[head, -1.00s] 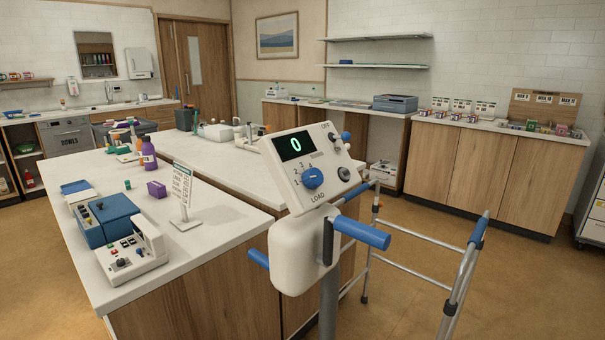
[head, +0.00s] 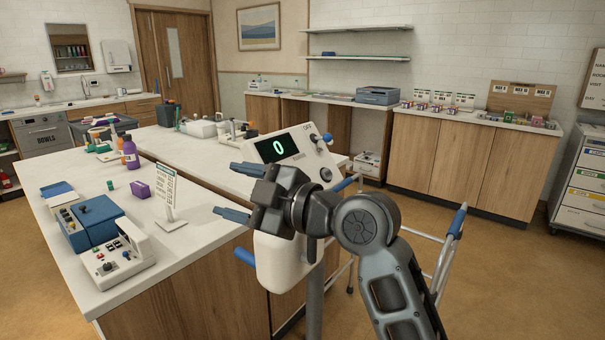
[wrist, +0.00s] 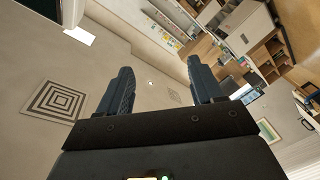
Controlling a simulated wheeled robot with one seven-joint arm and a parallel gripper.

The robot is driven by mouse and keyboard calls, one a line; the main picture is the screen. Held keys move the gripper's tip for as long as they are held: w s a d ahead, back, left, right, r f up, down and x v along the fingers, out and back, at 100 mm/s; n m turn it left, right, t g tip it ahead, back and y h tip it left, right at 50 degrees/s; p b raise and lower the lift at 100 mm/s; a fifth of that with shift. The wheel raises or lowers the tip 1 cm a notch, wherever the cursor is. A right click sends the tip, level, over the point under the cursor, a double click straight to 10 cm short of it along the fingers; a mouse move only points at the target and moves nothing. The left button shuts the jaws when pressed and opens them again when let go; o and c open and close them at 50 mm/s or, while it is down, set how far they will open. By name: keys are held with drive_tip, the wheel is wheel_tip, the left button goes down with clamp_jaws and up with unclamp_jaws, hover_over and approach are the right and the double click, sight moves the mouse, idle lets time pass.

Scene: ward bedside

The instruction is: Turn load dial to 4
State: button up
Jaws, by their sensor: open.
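The white control console (head: 297,155) stands on a post at the end of the counter. In the wrist view my gripper (wrist: 158,88) is open and empty, and neither console nor dial can be made out there.
The white counter (head: 200,236) lies left of the console, with a sign stand (head: 166,196) and a blue device (head: 91,222) on it. A walker frame (head: 440,262) stands right of the console.

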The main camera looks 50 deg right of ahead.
drive_tip(key=s+d+r+n+g+h+p, duration=0.1)
drive_tip(key=s+d+n+g, duration=0.25)
drive_tip(key=d+n, duration=0.35)
drive_tip(key=s+d+r+n+g+h+p, duration=0.1)
drive_tip(key=s+d+r+n+g+h, duration=0.2)
drive_tip(key=d, duration=0.5)
drive_tip(key=shift+n+g+y, duration=0.45)
drive_tip(key=shift+n+y, duration=0.25)
drive_tip(key=shift+s+d+f+p+x, duration=0.1)
drive_tip(key=shift+p+x, duration=0.15)
drive_tip(key=shift+x, duration=1.2)
drive_tip(key=shift+s+d+f+p+x, duration=0.1)
drive_tip(key=shift+p+x, duration=0.2)
drive_tip(key=shift+x, duration=1.15)
drive_tip(key=shift+d+f+p+x, duration=0.1)
drive_tip(key=shift+p+x, duration=0.15)
drive_tip(key=shift+x, duration=1.2)
drive_tip(key=shift+s+a, duration=0.1)
drive_tip(key=c, duration=1)
drive_tip(key=shift+c, duration=0.2)
